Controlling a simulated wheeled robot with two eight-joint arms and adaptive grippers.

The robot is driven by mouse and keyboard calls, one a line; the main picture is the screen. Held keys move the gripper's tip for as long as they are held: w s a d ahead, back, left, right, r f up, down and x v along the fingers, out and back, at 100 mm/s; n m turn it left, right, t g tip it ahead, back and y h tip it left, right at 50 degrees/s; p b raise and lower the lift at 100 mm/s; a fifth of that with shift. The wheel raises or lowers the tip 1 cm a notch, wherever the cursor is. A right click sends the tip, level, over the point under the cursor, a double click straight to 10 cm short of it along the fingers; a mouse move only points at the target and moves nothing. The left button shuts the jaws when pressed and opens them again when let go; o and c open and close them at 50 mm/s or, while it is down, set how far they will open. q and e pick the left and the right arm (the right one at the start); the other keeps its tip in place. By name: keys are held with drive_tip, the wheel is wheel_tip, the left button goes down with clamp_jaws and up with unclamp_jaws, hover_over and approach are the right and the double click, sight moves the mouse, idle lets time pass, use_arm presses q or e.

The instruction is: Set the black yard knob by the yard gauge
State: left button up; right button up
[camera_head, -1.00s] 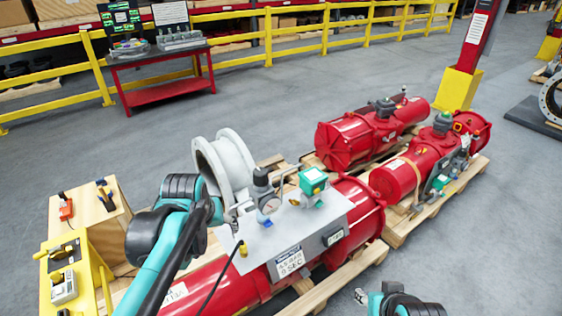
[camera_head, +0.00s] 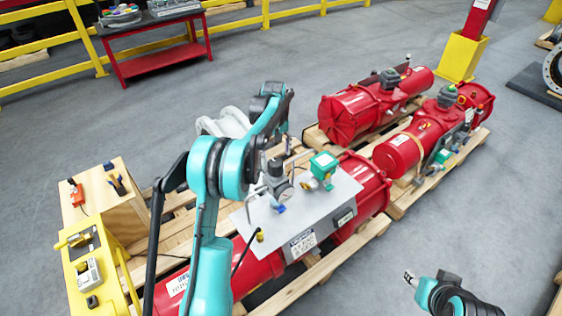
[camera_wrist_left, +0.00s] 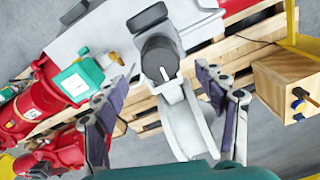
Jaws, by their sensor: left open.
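The black knob (camera_head: 275,169) tops a grey regulator on the plate of the nearest red actuator. In the left wrist view the knob (camera_wrist_left: 160,58) is a dark round cap, beyond and between my fingertips. The gauge (camera_head: 284,190) appears to be the round part on the regulator's front; its face cannot be read now. In the left wrist view a black rounded part (camera_wrist_left: 147,18) beside the knob may be its housing. My left gripper (camera_wrist_left: 162,77) is open and empty, above the knob; no contact shows. My right gripper (camera_head: 410,278) is small at lower right, its jaws unclear.
A green-topped device (camera_head: 323,165) stands beside the regulator. A white flanged pipe (camera_head: 232,122) lies behind my left arm. A wooden box (camera_head: 112,210) and a yellow stand (camera_head: 78,258) are at left. More red actuators (camera_head: 372,108) lie on pallets behind.

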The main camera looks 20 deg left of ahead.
sight(275, 162)
use_arm(q)
wheel_tip(275, 162, down, 6)
drive_tip(key=shift+f+b, duration=0.25)
drive_tip(key=shift+b, duration=0.15)
drive_tip(key=shift+c, duration=0.3)
drive_tip(key=c, duration=1.1)
